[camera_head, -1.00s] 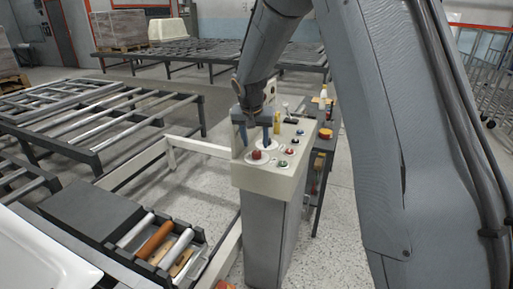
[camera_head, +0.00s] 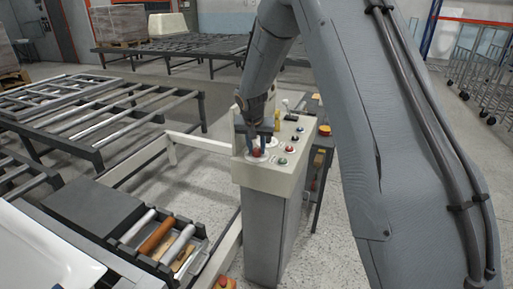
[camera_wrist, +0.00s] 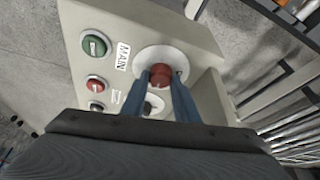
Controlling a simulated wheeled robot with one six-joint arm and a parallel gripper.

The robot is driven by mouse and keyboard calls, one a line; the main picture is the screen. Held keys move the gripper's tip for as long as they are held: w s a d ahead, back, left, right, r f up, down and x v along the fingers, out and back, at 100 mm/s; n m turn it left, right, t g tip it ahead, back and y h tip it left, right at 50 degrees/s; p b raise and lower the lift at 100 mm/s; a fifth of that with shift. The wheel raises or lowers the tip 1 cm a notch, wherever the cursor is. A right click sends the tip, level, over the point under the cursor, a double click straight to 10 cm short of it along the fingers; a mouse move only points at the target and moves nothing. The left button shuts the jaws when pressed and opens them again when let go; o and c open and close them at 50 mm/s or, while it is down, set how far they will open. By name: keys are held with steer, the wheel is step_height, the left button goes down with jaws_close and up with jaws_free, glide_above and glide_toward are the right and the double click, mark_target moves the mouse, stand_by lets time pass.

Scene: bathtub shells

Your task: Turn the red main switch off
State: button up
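The red main switch is a round red knob (camera_wrist: 160,75) on a white disc, beside a label reading MAIN (camera_wrist: 122,56). In the head view the red knob (camera_head: 257,153) is at the front left corner of the sloping control panel (camera_head: 268,178). My gripper (camera_wrist: 162,77) has its two blue fingers apart, one on each side of the knob. The fingertips are at about the knob's edges; I cannot tell whether they touch it. In the head view my gripper (camera_head: 258,146) reaches down over the knob and partly hides it.
A green button (camera_wrist: 95,45) and a smaller red button (camera_wrist: 95,83) sit beside the main switch. A dark knob on a second white disc (camera_wrist: 153,104) is close to my fingers. Roller conveyors (camera_head: 90,110) stand to the left.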

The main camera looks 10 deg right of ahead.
steer(key=shift+n+p, duration=0.4)
steer(key=shift+p, duration=0.05)
steer(key=shift+c, duration=0.2)
steer(key=shift+d+r+n+y+p, duration=0.1)
steer(key=shift+n+y+p, duration=0.5)
steer(key=shift+n+p, duration=0.5)
steer(key=n+y+b, duration=0.1)
steer(key=n, duration=0.1)
steer(key=shift+d+n, duration=0.1)
steer(key=shift+n, duration=0.3)
steer(key=n+b, duration=0.2)
steer(key=b, duration=0.1)
steer(key=n+y+b, duration=0.1)
steer(key=b, duration=0.1)
steer(key=n+y+b, duration=0.1)
steer(key=n+b, duration=0.1)
steer(key=b, duration=0.1)
steer(key=shift+w+d+f+n+b, duration=0.1)
steer(key=shift+w+f+n+b, duration=0.1)
steer(key=shift+f+n+b, duration=0.15)
steer(key=n+g+y+b, duration=0.1)
steer(key=n+b, duration=0.2)
steer(key=shift+r+b, duration=0.1)
steer(key=shift+b, duration=0.3)
steer(key=shift+r+n+g+y+b, duration=0.1)
steer(key=shift+n+g+y+b, duration=0.1)
steer(key=shift+n+g+b, duration=0.45)
steer(key=shift+r+n+g+y+b, duration=0.1)
steer(key=shift+n+y+b, duration=0.15)
steer(key=shift+n, duration=0.75)
